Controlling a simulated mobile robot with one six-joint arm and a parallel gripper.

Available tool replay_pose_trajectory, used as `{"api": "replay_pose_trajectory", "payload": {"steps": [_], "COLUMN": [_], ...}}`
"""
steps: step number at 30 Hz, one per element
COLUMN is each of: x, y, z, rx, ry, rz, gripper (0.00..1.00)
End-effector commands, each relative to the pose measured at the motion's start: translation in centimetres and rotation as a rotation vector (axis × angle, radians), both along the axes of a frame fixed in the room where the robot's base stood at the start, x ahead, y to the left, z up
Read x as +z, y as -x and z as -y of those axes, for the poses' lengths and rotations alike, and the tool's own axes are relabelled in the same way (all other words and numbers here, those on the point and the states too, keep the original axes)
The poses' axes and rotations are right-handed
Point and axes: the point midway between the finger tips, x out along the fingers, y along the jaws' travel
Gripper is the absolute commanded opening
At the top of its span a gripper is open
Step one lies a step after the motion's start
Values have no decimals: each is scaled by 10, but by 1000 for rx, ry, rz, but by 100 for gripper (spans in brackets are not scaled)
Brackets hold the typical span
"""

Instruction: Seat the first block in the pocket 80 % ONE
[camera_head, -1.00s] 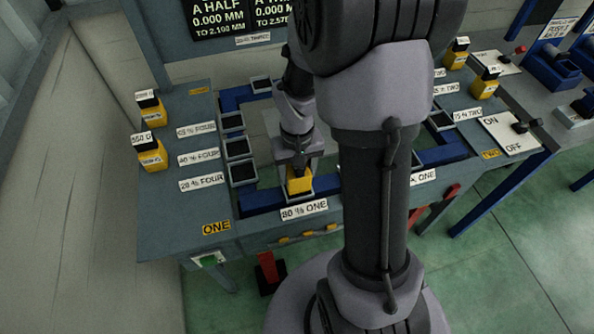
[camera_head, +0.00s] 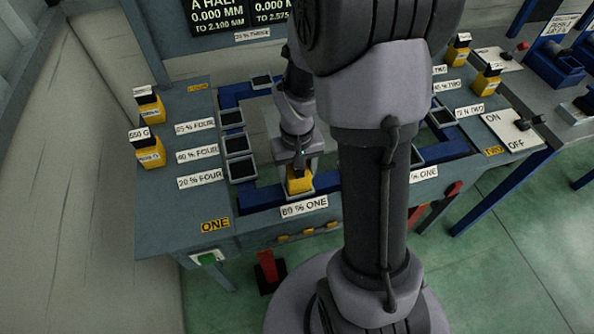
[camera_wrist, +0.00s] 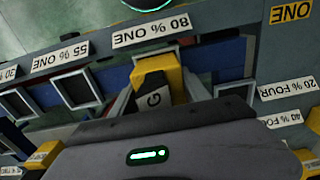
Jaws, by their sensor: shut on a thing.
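In the wrist view, one finger lies on each side of the block (camera_wrist: 160,98). The block is behind the white 80 % ONE label (camera_head: 304,207), also readable upside down in the wrist view (camera_wrist: 151,31). The pocket at that label is mostly hidden by the block and gripper. I cannot tell whether the block is inside it or just above.
Grey-rimmed empty pockets (camera_head: 240,169) line the left of the blue frame (camera_head: 262,197). More yellow blocks (camera_head: 150,155) stand at the table's left edge, and others (camera_head: 487,82) at the right. My arm column hides the frame's right front.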

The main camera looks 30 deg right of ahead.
Motion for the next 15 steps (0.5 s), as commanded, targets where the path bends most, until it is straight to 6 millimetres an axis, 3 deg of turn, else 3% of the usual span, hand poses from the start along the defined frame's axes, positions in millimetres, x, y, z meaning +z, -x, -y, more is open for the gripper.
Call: {"api": "replay_pose_trajectory", "payload": {"steps": [11, 12, 15], "x": [-8, -8, -7], "y": [0, 0, 0], "z": [0, 0, 0], "rx": [0, 0, 0], "ry": [1, 1, 0], "rz": [2, 2, 1], "gripper": [0, 58, 78]}}
